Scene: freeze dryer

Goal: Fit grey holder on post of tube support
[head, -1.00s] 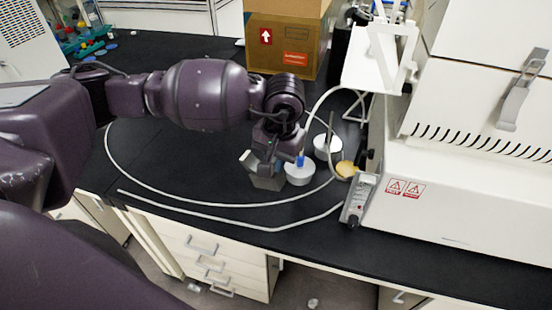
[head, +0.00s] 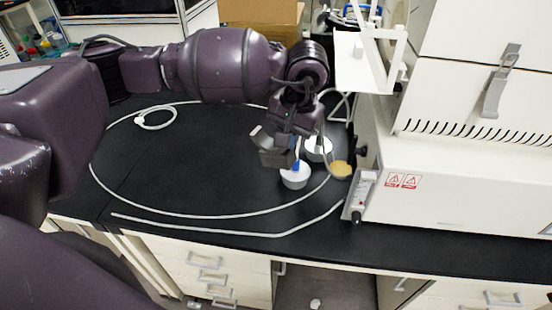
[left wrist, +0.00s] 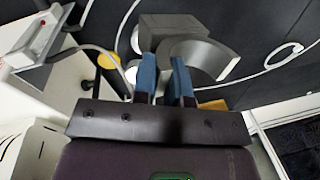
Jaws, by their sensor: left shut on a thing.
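The grey holder (head: 275,153) is a blocky grey piece above the black bench, left of a white tub. In the left wrist view, the holder (left wrist: 180,30) shows a block and a wide curved part just beyond the fingertips. My left gripper (head: 296,163) points down and is shut on the holder. Its blue fingers also show in the left wrist view (left wrist: 163,65). A white frame (head: 370,60) stands right of my left arm, beside the freeze dryer. It may be the tube support, but I cannot make out its post. My right gripper is not in view.
White tubs (head: 295,179) and a yellow-topped one (head: 341,169) stand near the gripper. A pale tube (head: 200,216) loops over the bench. The freeze dryer (head: 460,190) fills the right. A cardboard box (head: 260,12) is at the back.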

